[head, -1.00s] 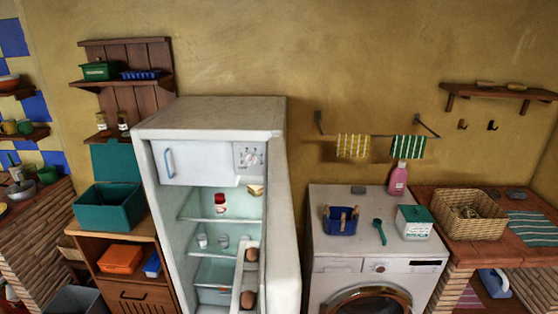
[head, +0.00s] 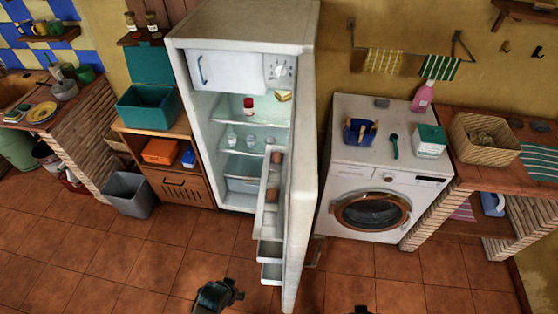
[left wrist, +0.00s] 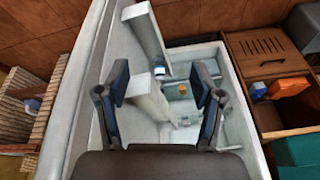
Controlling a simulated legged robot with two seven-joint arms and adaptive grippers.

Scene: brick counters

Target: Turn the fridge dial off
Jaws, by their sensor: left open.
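The fridge (head: 237,28) stands at the back with its door (head: 303,190) swung open toward me. The dial (head: 280,71) is a round white knob on a panel at the upper right inside the fridge, beside the small freezer door (head: 225,70). Its exact setting is too small to read. My left gripper (head: 217,296) is low at the bottom of the head view, in front of the fridge and well below the dial. In the left wrist view my left gripper (left wrist: 160,95) is open and empty, facing the fridge interior. The right gripper cannot be made out; only a dark tip shows at the bottom edge.
The open door with its shelves (head: 266,210) juts into the floor space. A washing machine (head: 385,195) stands to the right. A wooden cabinet (head: 186,190) and a grey bin (head: 131,194) stand to the left. The tiled floor (head: 90,255) in front is clear.

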